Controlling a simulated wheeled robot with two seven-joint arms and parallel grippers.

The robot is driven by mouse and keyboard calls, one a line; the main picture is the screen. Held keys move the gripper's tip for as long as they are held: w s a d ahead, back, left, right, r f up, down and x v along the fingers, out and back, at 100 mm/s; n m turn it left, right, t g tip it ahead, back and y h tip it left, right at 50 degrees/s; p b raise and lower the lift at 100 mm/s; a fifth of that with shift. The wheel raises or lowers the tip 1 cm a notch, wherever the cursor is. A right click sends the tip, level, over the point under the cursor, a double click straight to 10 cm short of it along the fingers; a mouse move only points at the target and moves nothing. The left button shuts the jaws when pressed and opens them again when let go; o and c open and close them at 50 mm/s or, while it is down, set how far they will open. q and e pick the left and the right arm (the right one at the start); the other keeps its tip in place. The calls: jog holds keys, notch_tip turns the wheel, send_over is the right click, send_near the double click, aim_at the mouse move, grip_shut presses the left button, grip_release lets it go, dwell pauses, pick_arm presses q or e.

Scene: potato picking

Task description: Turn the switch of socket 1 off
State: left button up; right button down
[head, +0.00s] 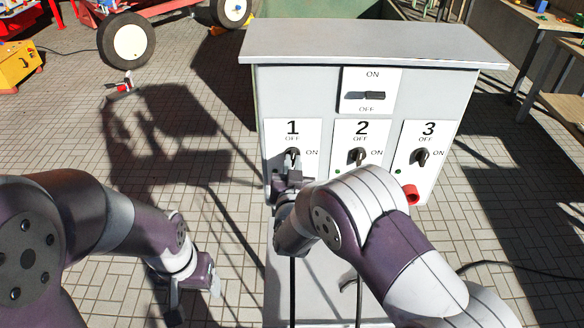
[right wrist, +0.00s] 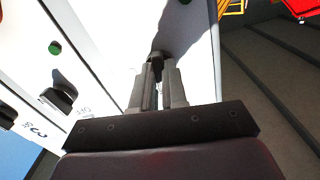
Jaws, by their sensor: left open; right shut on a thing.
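A grey switch box (head: 480,90) stands in front of me with numbered panels 1, 2 and 3 in the head view. The black switch of socket 1 (head: 292,155) sits under the "1" and "OFF" marks, with "ON" to its right. My right gripper (head: 287,176) is at this switch from below and covers part of its panel. In the right wrist view its fingers (right wrist: 157,82) are shut on the dark knob (right wrist: 156,58). The knob's exact angle is hard to tell. My left gripper (head: 196,297) is open and empty, low at the left, away from the box.
Switches 2 (head: 357,157) and 3 (head: 420,157) are right of socket 1. A main switch (head: 370,95) is above. A red connector (head: 411,195) sticks out low at the right. Black cables hang below.

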jog(key=shift+w+r+n, duration=0.1)
jog(key=shift+r+n, duration=0.1)
jog(key=shift+n, duration=0.4)
jog(key=shift+r+n, duration=0.15)
jog(key=shift+n, duration=0.15)
jog(key=c, duration=1.2)
grip_release()
jog(key=shift+o, duration=0.2)
jog(key=s+b, duration=0.4)
jog(key=s, duration=0.9)
